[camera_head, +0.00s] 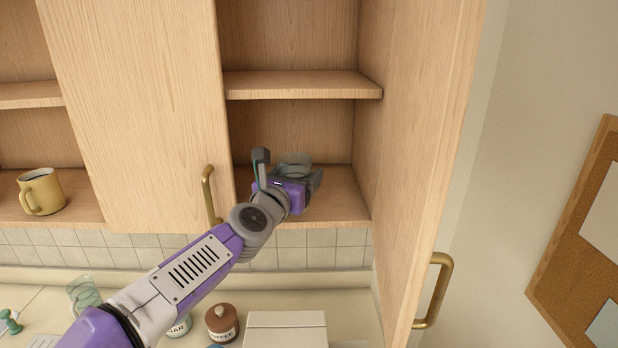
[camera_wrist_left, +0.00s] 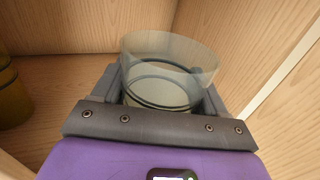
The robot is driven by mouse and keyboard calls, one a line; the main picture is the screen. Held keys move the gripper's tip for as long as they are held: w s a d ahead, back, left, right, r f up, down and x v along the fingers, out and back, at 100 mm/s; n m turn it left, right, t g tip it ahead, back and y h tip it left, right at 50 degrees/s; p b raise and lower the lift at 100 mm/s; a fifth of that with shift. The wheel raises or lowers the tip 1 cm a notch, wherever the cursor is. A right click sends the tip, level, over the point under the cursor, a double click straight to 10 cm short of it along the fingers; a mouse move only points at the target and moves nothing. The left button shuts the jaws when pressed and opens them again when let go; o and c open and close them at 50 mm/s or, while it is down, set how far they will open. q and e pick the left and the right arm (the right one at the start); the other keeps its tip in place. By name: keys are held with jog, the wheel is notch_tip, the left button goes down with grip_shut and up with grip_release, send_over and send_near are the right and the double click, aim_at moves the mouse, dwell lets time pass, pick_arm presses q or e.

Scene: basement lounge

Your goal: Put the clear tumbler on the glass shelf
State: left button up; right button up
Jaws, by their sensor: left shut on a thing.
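The clear tumbler (camera_head: 295,161) is inside the open cupboard, above or on its lower wooden shelf (camera_head: 343,196). My left gripper (camera_head: 288,172) reaches in from the front and is shut on the tumbler, with one finger on each side. The left wrist view shows the tumbler (camera_wrist_left: 168,68) upright between the fingers of the gripper (camera_wrist_left: 160,95), its rim standing above them. The gripper hides its lower part, so I cannot tell whether its base touches the shelf. No shelf in view is made of glass; all are wood. My right gripper is not in view.
An upper shelf (camera_head: 300,85) is overhead. The cupboard's door (camera_head: 425,150) stands open at right; another door (camera_head: 145,110) is at left. A yellow mug (camera_head: 41,191) stands in the left compartment. Below, the counter holds a coffee jar (camera_head: 222,322), a white box (camera_head: 286,329) and a clear glass vessel (camera_head: 84,292).

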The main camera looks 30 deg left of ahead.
pick_arm(q)
jog(key=shift+w+a+f+b, duration=0.2)
jog(key=shift+w+f, duration=0.35)
jog(key=shift+w, duration=0.5)
jog(key=shift+w+a+f+b, duration=0.15)
jog(key=shift+w+f+b, duration=0.3)
jog(key=shift+w, duration=0.55)
jog(key=shift+w+a+f+b, duration=0.15)
jog(key=shift+w+f, duration=0.5)
jog(key=shift+w, duration=0.4)
jog(key=shift+f, duration=0.1)
jog(key=shift+f, duration=0.1)
jog(key=o, duration=1.2)
jog(key=shift+c, duration=0.2)
